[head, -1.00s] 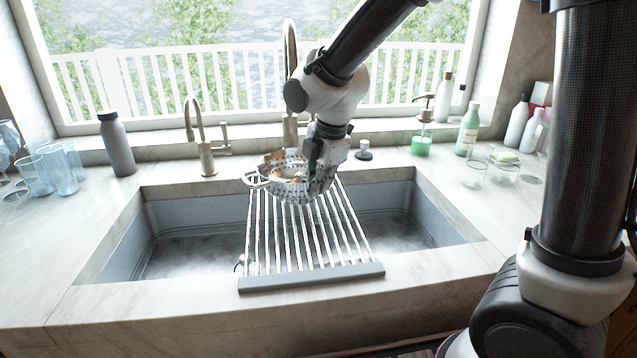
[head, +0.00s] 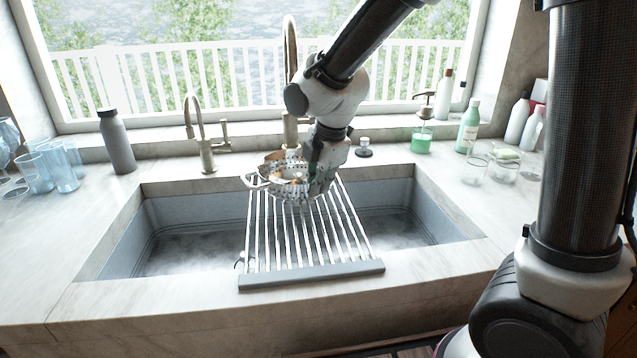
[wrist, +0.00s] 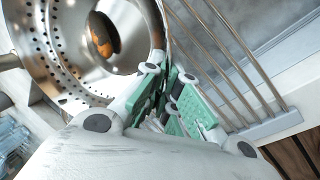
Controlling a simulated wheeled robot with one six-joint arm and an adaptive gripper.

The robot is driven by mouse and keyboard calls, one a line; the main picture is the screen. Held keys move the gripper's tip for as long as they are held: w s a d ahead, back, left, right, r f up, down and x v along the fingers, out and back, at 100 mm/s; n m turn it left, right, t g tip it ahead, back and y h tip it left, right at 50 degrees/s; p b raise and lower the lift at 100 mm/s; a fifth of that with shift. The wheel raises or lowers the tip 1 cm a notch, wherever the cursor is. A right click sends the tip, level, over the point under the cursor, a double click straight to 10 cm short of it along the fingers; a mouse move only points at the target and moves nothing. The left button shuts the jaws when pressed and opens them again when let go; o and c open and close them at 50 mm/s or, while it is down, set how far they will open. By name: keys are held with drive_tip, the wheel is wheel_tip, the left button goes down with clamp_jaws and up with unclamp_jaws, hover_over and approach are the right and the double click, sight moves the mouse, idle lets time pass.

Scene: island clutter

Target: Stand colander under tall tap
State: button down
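The colander (head: 277,186) is a shiny perforated metal bowl with a loop handle at its left. It is over the rear part of the roll-up rack, in front of the tall tap (head: 290,60); I cannot tell whether it touches the rack. Something orange-brown shows inside it in the wrist view (wrist: 62,62). My gripper (head: 316,172) is at the colander's right side, with its green-padded fingers (wrist: 168,108) closed at the rim. The exact contact is partly hidden. The tall tap's lower part is partly behind the colander and my arm; its spout end is not clear.
The rack (head: 310,272) spans the sink (head: 170,225). A shorter tap (head: 206,150) and a grey bottle (head: 117,145) stand left. Blue glasses (head: 62,168) are at far left. A green soap dispenser (head: 421,138), bottles and clear glasses (head: 474,170) stand right.

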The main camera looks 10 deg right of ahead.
drive_tip(key=c, duration=1.6)
unclamp_jaws()
drive_tip(key=shift+o, duration=0.2)
drive_tip(key=v, duration=1.2)
drive_tip(key=shift+f, duration=0.1)
